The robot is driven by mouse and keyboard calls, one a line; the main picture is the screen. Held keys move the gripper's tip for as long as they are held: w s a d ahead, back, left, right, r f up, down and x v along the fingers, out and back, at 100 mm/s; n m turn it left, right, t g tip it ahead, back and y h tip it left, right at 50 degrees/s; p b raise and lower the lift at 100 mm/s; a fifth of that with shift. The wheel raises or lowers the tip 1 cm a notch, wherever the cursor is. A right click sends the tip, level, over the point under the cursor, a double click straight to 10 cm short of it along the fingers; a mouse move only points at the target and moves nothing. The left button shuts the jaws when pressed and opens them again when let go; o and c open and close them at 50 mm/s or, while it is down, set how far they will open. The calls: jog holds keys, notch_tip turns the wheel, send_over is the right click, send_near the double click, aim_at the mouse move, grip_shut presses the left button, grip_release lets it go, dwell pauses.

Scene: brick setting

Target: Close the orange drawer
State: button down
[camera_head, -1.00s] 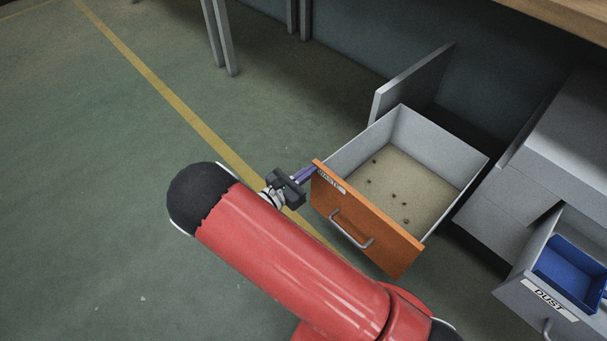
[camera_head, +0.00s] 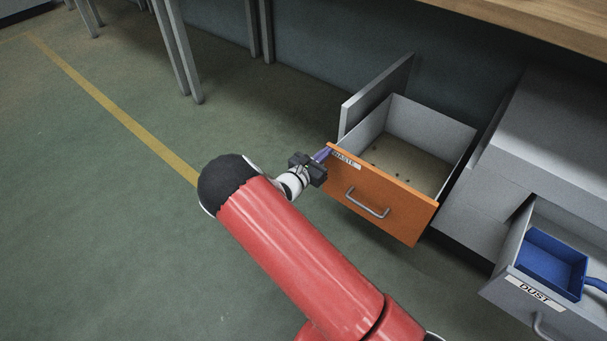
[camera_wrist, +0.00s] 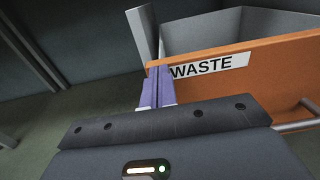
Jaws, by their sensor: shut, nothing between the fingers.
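The orange drawer front (camera_head: 378,197) has a grey bar handle (camera_head: 367,203) and a white label reading WASTE. The drawer stands pulled out, with its grey box open on top and a few small dark bits on its floor. My gripper (camera_head: 325,153) is shut and empty, with its purple fingertips at the upper left corner of the front. In the wrist view the purple fingers (camera_wrist: 158,88) are together, up against the orange front (camera_wrist: 258,78) left of the label (camera_wrist: 208,65). I cannot tell for sure whether they touch it.
A grey drawer labelled DUST (camera_head: 535,290) stands open at the right, with a blue tray (camera_head: 552,262) inside. A grey panel (camera_head: 375,98) rises beside the orange drawer's left side. A wooden tabletop (camera_head: 500,25) is above.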

aim_at(345, 138)
jog(key=b+x, duration=0.2)
jog(key=x, duration=0.9)
jog(key=shift+r, duration=0.1)
jog(key=shift+w+r, duration=0.1)
jog(key=shift+r, duration=0.05)
